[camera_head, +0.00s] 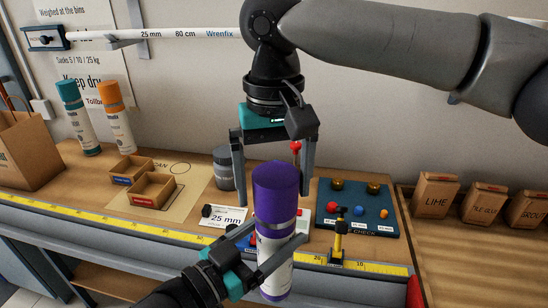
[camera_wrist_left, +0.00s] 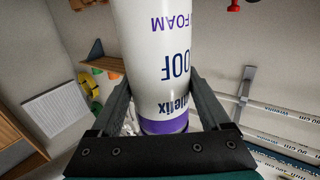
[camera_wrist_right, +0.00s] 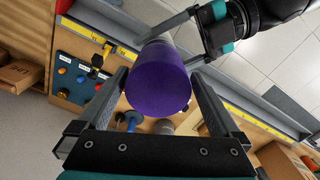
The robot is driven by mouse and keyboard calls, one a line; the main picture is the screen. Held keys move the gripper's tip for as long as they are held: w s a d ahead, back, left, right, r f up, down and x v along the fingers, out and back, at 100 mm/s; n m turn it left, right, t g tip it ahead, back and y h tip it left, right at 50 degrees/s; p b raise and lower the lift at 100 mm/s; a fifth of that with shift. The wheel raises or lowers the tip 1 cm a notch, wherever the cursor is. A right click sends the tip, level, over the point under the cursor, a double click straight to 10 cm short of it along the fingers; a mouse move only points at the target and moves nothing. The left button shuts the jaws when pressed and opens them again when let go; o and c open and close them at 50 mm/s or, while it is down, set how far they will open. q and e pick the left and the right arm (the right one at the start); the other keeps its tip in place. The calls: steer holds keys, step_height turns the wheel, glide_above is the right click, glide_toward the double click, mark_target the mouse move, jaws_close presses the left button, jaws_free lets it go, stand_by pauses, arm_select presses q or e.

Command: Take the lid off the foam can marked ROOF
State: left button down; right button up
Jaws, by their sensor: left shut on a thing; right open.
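The foam can marked ROOF (camera_wrist_left: 158,55) is white with purple lettering and a purple band. In the head view it stands upright in front of the bench with its purple lid (camera_head: 276,192) on. My left gripper (camera_head: 268,252) is shut around the can's body below the lid; its fingers show on both sides of the can in the left wrist view. My right gripper (camera_head: 272,180) is open and points down above the can. In the right wrist view the purple lid (camera_wrist_right: 158,80) lies between its spread fingers, and I cannot tell if they touch it.
Teal-capped (camera_head: 78,118) and orange-capped (camera_head: 116,118) cans stand at the bench's left. Small wooden boxes (camera_head: 153,189), a grey tin (camera_head: 223,168) and a blue check board (camera_head: 355,212) lie behind the held can. Brown bags (camera_head: 435,195) stand at right.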

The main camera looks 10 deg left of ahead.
steer(key=shift+f, duration=0.35)
steer(key=shift+c, duration=0.2)
steer(key=c, duration=1.3)
steer(key=shift+c, duration=0.2)
steer(key=shift+r, duration=0.2)
steer(key=shift+r, duration=0.95)
